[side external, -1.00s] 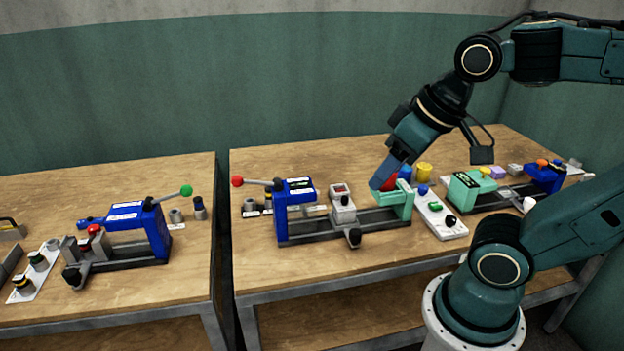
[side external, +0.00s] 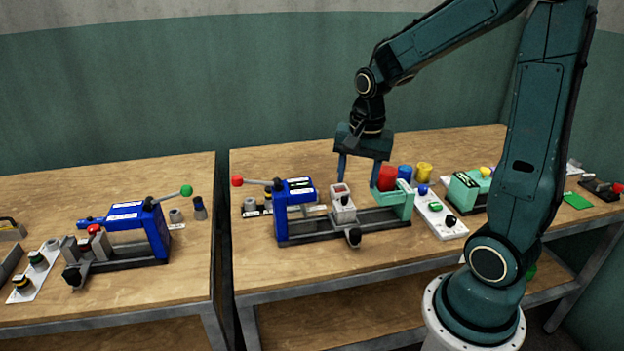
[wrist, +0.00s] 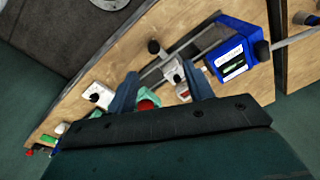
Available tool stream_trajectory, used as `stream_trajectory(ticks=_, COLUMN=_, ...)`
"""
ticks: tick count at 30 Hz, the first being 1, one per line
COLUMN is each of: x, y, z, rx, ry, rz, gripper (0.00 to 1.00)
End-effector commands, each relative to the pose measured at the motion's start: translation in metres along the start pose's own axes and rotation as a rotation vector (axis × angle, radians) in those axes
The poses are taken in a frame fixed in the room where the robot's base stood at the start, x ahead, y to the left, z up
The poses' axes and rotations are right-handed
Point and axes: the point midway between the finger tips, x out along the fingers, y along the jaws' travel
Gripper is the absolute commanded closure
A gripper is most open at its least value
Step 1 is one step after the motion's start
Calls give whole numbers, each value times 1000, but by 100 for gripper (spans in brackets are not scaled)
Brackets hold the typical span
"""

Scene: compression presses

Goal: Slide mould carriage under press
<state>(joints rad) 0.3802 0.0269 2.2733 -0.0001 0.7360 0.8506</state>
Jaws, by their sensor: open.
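The mould carriage, a grey block (side external: 343,207) with a red-marked top and a dark knob in front, sits on the dark rail (side external: 385,221) of the middle press. It stands right of the blue press head (side external: 296,191), with a gap between them, so it is not under the head. The wrist view also shows the carriage (wrist: 173,70) and the blue press (wrist: 238,52). My gripper (side external: 359,179) is open and points down, above and slightly behind the carriage, apparently not touching it. Its fingers (wrist: 162,90) spread either side of the carriage's direction in the wrist view.
A pale green end stop (side external: 403,200) closes the rail's right end. A white button panel (side external: 440,215) lies to the right. Another blue press (side external: 130,230) is on the left table.

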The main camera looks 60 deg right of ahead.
Motion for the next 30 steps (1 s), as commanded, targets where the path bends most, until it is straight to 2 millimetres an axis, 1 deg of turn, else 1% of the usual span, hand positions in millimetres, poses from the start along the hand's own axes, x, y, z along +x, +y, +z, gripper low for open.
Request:
stream_trajectory(ticks=1, x=10, y=1, z=-8, rx=58, ry=-13, rz=19, gripper=48)
stream_trajectory(ticks=3, x=23, y=3, z=-16, rx=134, ry=-26, rz=39, gripper=48)
stream_trajectory(ticks=6, x=38, y=6, z=-26, rx=226, ry=-40, rz=62, gripper=48)
stream_trajectory(ticks=9, x=48, y=9, z=-33, rx=291, ry=-50, rz=79, gripper=48)
stream_trajectory(ticks=13, x=55, y=10, z=-38, rx=334, ry=-54, rz=89, gripper=48)
stream_trajectory(ticks=23, x=59, y=11, z=-38, rx=341, ry=-56, rz=91, gripper=48)
stream_trajectory(ticks=26, x=64, y=11, z=-37, rx=340, ry=-57, rz=93, gripper=48)
stream_trajectory(ticks=30, x=76, y=12, z=-36, rx=340, ry=-58, rz=94, gripper=48)
